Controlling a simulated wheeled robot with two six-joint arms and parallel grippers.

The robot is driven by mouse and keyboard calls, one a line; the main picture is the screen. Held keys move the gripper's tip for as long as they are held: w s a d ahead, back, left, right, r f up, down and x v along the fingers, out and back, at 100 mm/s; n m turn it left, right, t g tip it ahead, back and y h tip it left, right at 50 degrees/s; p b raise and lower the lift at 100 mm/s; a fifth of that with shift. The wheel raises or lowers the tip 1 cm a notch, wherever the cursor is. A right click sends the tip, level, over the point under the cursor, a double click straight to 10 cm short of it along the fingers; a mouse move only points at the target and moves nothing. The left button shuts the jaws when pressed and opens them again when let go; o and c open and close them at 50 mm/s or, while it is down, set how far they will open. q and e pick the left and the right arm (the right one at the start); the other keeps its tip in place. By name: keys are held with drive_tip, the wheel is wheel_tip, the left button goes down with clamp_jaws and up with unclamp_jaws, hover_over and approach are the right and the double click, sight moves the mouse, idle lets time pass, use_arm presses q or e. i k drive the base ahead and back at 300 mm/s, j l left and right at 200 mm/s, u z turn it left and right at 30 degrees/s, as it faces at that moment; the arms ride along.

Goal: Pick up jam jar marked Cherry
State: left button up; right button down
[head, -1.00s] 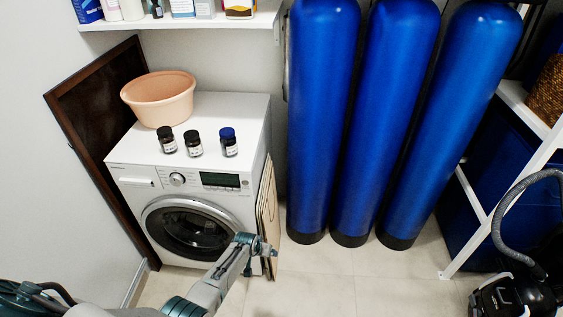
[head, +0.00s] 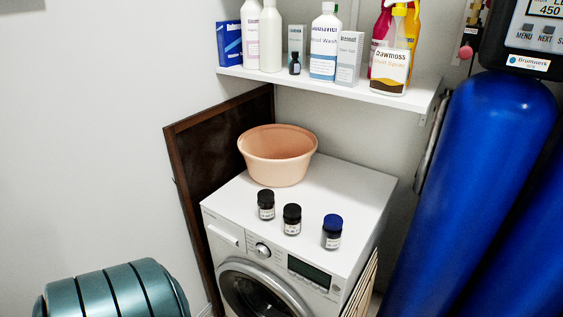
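Three small dark jars stand upright in a loose row near the front edge of the white washing machine's top. The left jar (head: 266,206) and the middle jar (head: 292,220) have black lids. The right jar (head: 332,233) has a blue lid. Each has a pale label too small to read, so I cannot tell which one is marked Cherry.
A peach basin (head: 277,160) sits behind the jars on the washing machine (head: 345,190). A shelf (head: 330,88) with bottles and boxes hangs above. A dark framed board (head: 190,165) leans at the left. Blue tanks (head: 470,180) stand at the right.

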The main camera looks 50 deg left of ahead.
sight(266, 202)
drive_tip(key=i+j+u, duration=0.15)
drive_tip(key=u, duration=0.25)
drive_tip(key=i+u, duration=0.55)
drive_tip(key=u, duration=0.25)
